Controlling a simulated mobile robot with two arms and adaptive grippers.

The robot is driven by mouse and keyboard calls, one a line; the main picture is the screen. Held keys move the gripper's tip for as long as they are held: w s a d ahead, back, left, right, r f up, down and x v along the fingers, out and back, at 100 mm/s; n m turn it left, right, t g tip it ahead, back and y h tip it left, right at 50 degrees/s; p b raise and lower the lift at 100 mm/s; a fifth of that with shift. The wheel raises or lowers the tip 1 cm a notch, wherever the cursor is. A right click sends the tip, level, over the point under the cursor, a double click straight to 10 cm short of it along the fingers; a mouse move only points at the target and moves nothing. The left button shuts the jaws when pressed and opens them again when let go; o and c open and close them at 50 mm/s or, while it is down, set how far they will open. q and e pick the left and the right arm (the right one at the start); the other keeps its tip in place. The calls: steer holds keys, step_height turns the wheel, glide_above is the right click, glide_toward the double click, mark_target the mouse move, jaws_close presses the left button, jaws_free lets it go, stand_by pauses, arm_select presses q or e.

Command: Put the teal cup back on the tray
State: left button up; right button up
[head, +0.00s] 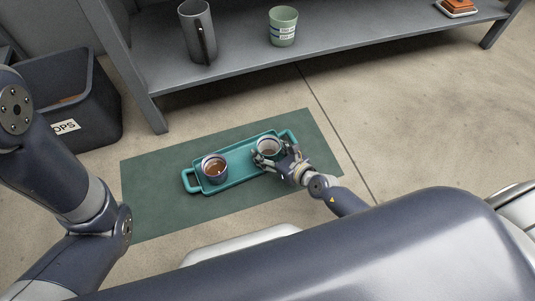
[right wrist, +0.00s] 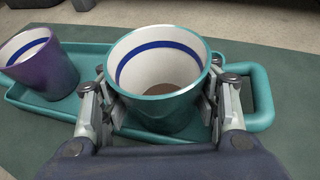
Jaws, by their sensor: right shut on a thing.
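The teal cup (right wrist: 162,110) is upright between the fingers of my right gripper (right wrist: 158,100), which is shut on it. It has a white inside with a blue band and something brown at the bottom. In the head view the teal cup (head: 268,147) is over the right part of the teal tray (head: 235,180), with my right gripper (head: 277,156) at its near right side. I cannot tell whether its base touches the tray. A purple cup (right wrist: 42,68) with brown liquid stands on the tray's left part; it also shows in the head view (head: 214,168). My left gripper is out of view.
The tray lies on a dark green mat (head: 150,205) on the floor. A low grey shelf (head: 240,62) behind holds a grey pitcher (head: 197,32), a pale green cup (head: 283,27) and an orange item (head: 457,5). A dark bin (head: 75,95) stands at left.

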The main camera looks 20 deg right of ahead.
steer(key=shift+r, duration=0.1)
steer(key=shift+f+b, duration=0.35)
steer(key=shift+f, duration=0.25)
steer(key=o, duration=1.3)
steer(key=shift+o, duration=0.2)
